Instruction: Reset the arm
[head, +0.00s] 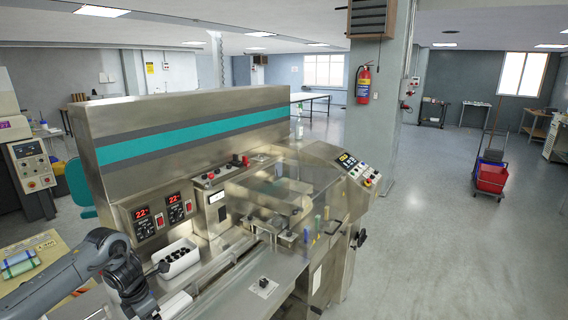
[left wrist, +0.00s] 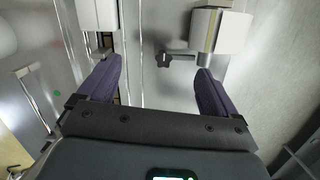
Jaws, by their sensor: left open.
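My left arm (head: 75,270) comes in from the lower left of the head view and bends down at the wrist, left of the white bin and in front of the flow wrapper (head: 170,120). Its fingers are not clear in the head view. In the left wrist view my left gripper (left wrist: 160,75) is open, its two dark purple fingers wide apart with nothing between them. My right arm and gripper are not in view.
A white bin (head: 180,263) of black parts stands on the wrapper close to my left wrist. A control panel (head: 357,170) is at the machine's right end. The floor to the right is open, with a red mop bucket (head: 491,178).

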